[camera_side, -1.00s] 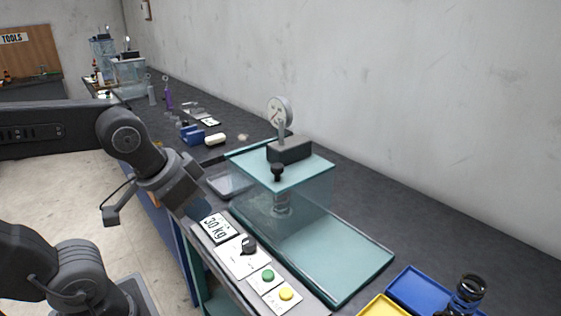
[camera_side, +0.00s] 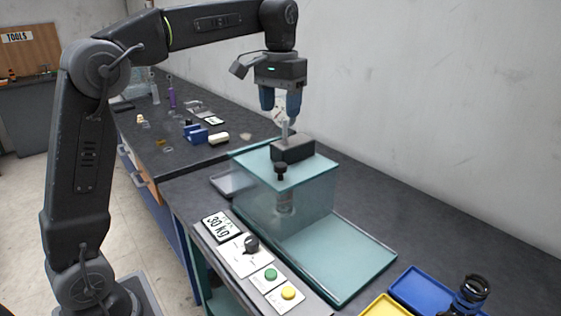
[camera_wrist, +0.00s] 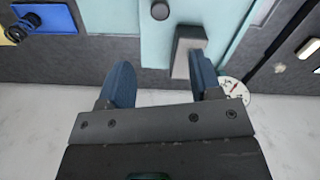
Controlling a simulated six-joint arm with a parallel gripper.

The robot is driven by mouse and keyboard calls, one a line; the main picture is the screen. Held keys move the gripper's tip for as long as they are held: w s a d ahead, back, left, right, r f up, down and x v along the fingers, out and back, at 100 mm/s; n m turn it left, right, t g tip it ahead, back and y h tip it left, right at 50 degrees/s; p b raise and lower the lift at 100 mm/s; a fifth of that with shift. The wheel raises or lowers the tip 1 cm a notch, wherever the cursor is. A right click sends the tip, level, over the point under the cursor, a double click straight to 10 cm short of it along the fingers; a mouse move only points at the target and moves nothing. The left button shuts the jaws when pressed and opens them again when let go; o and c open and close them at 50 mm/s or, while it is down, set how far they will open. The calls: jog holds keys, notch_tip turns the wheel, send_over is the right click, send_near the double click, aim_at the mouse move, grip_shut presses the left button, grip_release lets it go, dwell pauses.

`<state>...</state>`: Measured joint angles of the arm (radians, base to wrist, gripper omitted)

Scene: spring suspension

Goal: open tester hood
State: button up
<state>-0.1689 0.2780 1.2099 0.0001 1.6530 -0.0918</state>
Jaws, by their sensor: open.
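The tester hood (camera_side: 310,205) is a clear teal-tinted box standing closed on the tester base (camera_side: 345,258). A small black knob (camera_side: 281,171) sits on its top near the front edge; the wrist view also shows the knob (camera_wrist: 160,10) at its top edge. My gripper (camera_side: 282,112) points down, open and empty, above the tester. Its fingers (camera_wrist: 160,75) are apart and hold nothing; they are higher than the knob and nearer the wall. A spring-like cylinder (camera_side: 284,201) shows faintly inside the hood.
A dark block (camera_side: 293,148) with a post and dial gauge (camera_wrist: 232,92) stands at the hood's back, close to my fingers, which partly hide the gauge. A control panel (camera_side: 250,255) with a knob and buttons lies in front. A blue tray (camera_side: 420,288) is at right.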

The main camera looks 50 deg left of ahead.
aim_at(281, 164)
notch_tip(281, 164, down, 14)
jog(key=shift+r, duration=0.1)
dwell(0.5)
grip_shut()
dwell(0.4)
